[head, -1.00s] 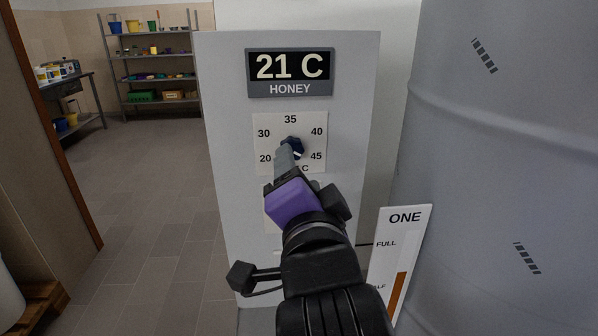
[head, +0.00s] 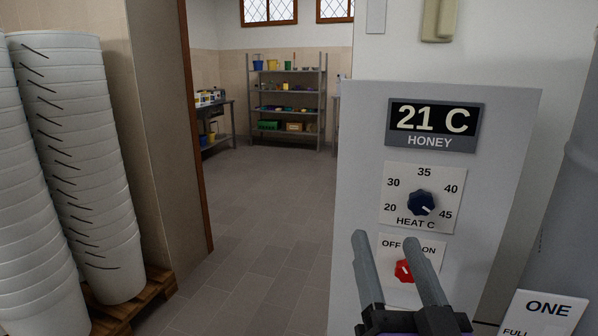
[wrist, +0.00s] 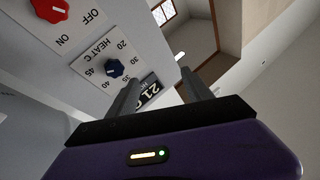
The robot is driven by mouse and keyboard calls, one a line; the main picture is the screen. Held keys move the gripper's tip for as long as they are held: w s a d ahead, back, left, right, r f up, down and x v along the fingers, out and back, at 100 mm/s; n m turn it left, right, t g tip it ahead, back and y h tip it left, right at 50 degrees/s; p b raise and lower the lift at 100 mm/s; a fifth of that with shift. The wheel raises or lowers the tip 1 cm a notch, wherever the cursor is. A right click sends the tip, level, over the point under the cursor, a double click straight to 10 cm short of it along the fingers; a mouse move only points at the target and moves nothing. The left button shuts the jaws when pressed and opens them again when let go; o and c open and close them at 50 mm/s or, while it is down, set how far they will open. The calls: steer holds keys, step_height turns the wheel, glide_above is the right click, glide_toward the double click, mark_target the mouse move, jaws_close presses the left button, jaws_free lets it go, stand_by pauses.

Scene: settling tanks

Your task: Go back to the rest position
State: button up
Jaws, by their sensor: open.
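The grey control panel (head: 359,160) stands at the right of the head view. Its display (head: 432,124) reads 21 C over HONEY. The dark blue heat knob (head: 422,203) has its white mark toward 45; it also shows in the wrist view (wrist: 114,67). The red off/on knob (head: 404,271) is below, partly hidden by a finger in the head view; it also shows in the wrist view (wrist: 48,9). My gripper (head: 387,240) is open and empty in front of the panel, fingers apart. Its fingers also show in the wrist view (wrist: 160,84).
Stacked white buckets (head: 85,165) stand on a wooden pallet (head: 150,288) at left. A doorway leads over clear tiled floor (head: 265,210) to shelves (head: 288,100). A ONE level gauge (head: 545,312) and a large grey tank (head: 575,190) are at right.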

steer(key=s+d+f+n+g+h, duration=0.1)
steer(key=s+d+f+g, duration=0.3)
steer(key=s+f, duration=1.15)
steer(key=s+d+f+n+g, duration=0.25)
steer(key=s+d+f, duration=0.25)
steer(key=s+f, duration=1.05)
step_height(320, 180, up, 17)
steer(key=s+p, duration=0.1)
steer(key=p, duration=1.3)
steer(key=shift+s+a+m+g+p, duration=0.15)
steer(key=shift+s+m+g+p, duration=0.2)
steer(key=shift+m, duration=0.1)
steer(key=shift+o, duration=0.4)
